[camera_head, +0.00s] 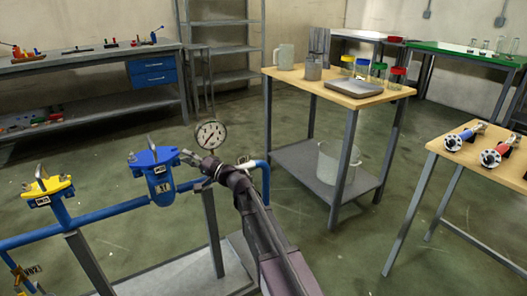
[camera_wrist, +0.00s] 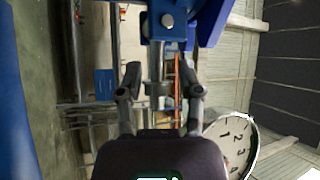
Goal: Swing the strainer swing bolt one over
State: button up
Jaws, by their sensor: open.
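The blue strainer (camera_head: 160,178) stands on the blue pipe in the head view, with a flat blue lid and a grey upright piece on top. In the wrist view its blue body (camera_wrist: 168,20) fills the top middle. A grey swing bolt (camera_wrist: 154,62) extends from it into the gap between my fingers. My gripper (camera_head: 184,156) is just right of the strainer lid in the head view. In the wrist view my gripper (camera_wrist: 161,82) is open, one finger on each side of the bolt. Whether either finger touches the bolt is unclear.
A pressure gauge (camera_head: 211,135) stands close behind my gripper; it also shows in the wrist view (camera_wrist: 236,143). A yellow-lidded fitting (camera_head: 47,186) is at the left on the blue pipe (camera_head: 110,208). A wooden-topped table (camera_head: 295,76) with jars stands behind right.

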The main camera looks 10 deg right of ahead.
jog(key=shift+r+n+g+h+p, duration=0.4)
jog(key=shift+r+n+g+p, duration=0.4)
jog(key=shift+p, duration=0.55)
jog(key=shift+s+d+f, duration=0.1)
jog(key=shift+d+f, duration=0.05)
jog(key=shift+f, duration=0.25)
jog(key=b+v, duration=0.2)
jog(key=v, duration=1.1)
jog(key=s+n+g+h+p, duration=0.4)
jog(key=s+h+p, duration=0.4)
jog(key=p, duration=0.8)
jog(key=s+d+r+n+h+p, duration=0.1)
jog(key=s+d+r+h+p, duration=0.2)
jog(key=d+r+h+p, duration=0.7)
jog(key=d+p, duration=0.1)
jog(key=p, duration=0.3)
jog(key=shift+s+r+g+h, duration=0.2)
jog(key=shift+s+g+h, duration=0.1)
jog(key=shift+g+h, duration=0.1)
